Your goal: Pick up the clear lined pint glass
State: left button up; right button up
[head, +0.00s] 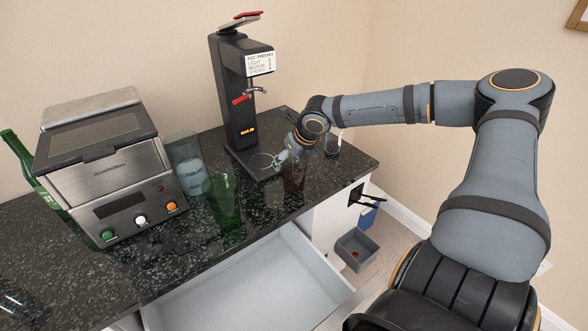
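A clear, bluish glass (186,166) stands on the dark speckled counter (180,250), just right of the steel machine; it looks like the lined pint glass, but its lines are hard to make out. My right gripper (283,157) is well to its right, in front of the black dispenser's base, just above and beside a dark brown glass (293,178). The fingers are small and partly hidden, so I cannot tell whether they are open or touching that glass. My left gripper is not in view.
A green glass (224,205) stands in front of the clear one. The steel machine (105,165), a green bottle (20,160) and the black dispenser (240,90) also crowd the counter. A white drawer (250,285) is open below. A grey bin (356,250) is on the floor.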

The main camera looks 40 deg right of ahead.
jog(key=shift+r, duration=0.1)
jog(key=shift+c, duration=0.2)
notch_tip(320, 180, up, 3)
jog(key=shift+f, duration=0.1)
jog(key=shift+s+a+r+b, duration=0.1)
jog(key=shift+s+r+b, duration=0.4)
jog(key=shift+b, duration=0.45)
jog(key=shift+s+a+r+b, duration=0.8)
jog(key=shift+s+r+b, duration=0.7)
jog(key=shift+s+b, duration=0.4)
jog(key=shift+s+a+r+b, duration=0.85)
jog(key=shift+s+r+b, duration=0.7)
jog(key=shift+s, duration=0.5)
jog(key=shift+s+a+r+b, duration=0.8)
jog(key=shift+s+r+b, duration=0.6)
jog(key=shift+s+b, duration=0.55)
jog(key=shift+s, duration=0.1)
